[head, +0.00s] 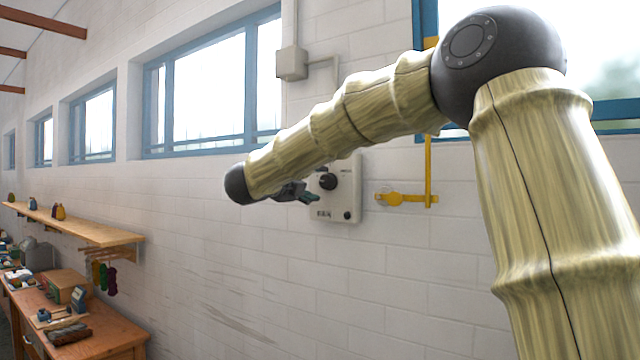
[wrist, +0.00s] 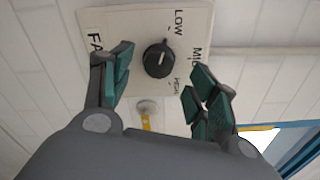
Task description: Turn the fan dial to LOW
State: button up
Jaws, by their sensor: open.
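The fan panel (head: 347,178) is a pale box on the white brick wall, partly hidden by my arm in the head view. Its round black dial (head: 328,181) also shows in the wrist view (wrist: 158,60), with LOW, MID and HIGH printed around its right side and FAN, partly covered, at left. In the head view, my gripper (head: 298,192) is just left of the dial.
A yellow pipe with a valve (head: 395,199) is on the wall right of the panel. A grey junction box (head: 291,63) with conduit is above. A wooden shelf (head: 85,228) and a cluttered workbench (head: 95,342) stand at left. The wall below the panel is bare.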

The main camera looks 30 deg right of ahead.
jog(key=v, duration=0.7)
dwell(0.4)
